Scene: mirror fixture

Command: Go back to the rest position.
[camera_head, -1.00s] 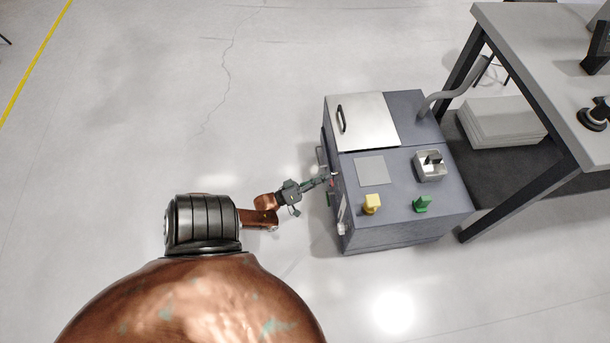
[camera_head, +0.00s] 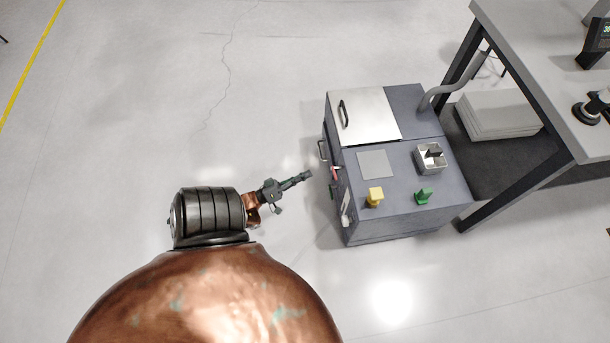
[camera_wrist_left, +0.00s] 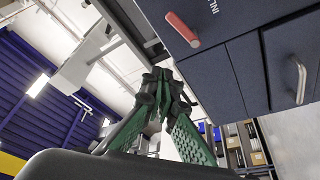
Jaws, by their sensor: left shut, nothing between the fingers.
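My left gripper (camera_head: 300,178) is shut and empty in the head view. Its fingertips point right, toward the left side of the grey cabinet (camera_head: 420,200), with a small gap of floor between them. In the left wrist view, the gripper's green-padded fingers (camera_wrist_left: 168,95) come together at their tips, with nothing held. My right gripper is not in view.
The cabinet's front carries a red handle (camera_wrist_left: 182,29) and a metal handle (camera_wrist_left: 298,80). On its top are a metal lid (camera_head: 370,118), a yellow knob (camera_head: 375,196) and a green knob (camera_head: 424,196). A workbench (camera_head: 530,60) stands at right. Floor at left is clear.

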